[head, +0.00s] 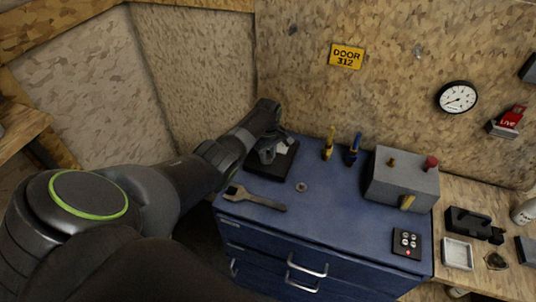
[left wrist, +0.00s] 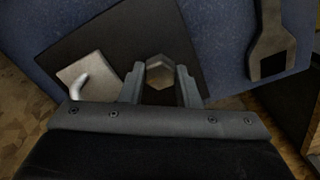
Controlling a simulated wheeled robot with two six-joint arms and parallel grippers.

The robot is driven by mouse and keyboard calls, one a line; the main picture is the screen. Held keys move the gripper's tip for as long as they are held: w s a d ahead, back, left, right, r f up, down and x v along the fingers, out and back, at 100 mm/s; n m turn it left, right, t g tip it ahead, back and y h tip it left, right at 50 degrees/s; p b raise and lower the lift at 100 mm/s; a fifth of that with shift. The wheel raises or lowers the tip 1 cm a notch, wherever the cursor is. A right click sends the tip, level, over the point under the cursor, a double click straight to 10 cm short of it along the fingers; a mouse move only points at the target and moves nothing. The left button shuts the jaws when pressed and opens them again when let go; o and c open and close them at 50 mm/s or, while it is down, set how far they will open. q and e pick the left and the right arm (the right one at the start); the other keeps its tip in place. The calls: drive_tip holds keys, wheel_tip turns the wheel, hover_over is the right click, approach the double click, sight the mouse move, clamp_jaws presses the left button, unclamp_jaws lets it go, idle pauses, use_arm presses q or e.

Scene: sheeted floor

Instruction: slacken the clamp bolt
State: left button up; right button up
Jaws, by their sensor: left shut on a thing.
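The clamp bolt (left wrist: 159,70) shows in the left wrist view as a hexagonal metal head over a black plate (left wrist: 125,30). My left gripper (left wrist: 161,80) has one finger on each side of the head and is shut on it. In the head view my left gripper (head: 267,154) is over the black plate (head: 262,170) at the back left of the blue bench, and it hides the bolt. A pale block (left wrist: 88,72) with a bent light rod lies beside the bolt. My right gripper is not in view.
A spanner (head: 256,199) and a small round metal piece (head: 301,187) lie on the blue cabinet top (head: 325,210). Yellow (head: 328,149) and blue (head: 353,150) handled tools stand behind. A grey box (head: 400,185) and a dark button panel (head: 407,243) are at right.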

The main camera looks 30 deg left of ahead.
sight(268, 157)
use_arm(q)
drive_tip(key=shift+w, duration=0.1)
idle(0.5)
drive_tip(key=o, duration=1)
drive_tip(key=shift+r, duration=0.85)
drive_tip(key=shift+r+b, duration=1.5)
drive_tip(key=shift+r, duration=6.4)
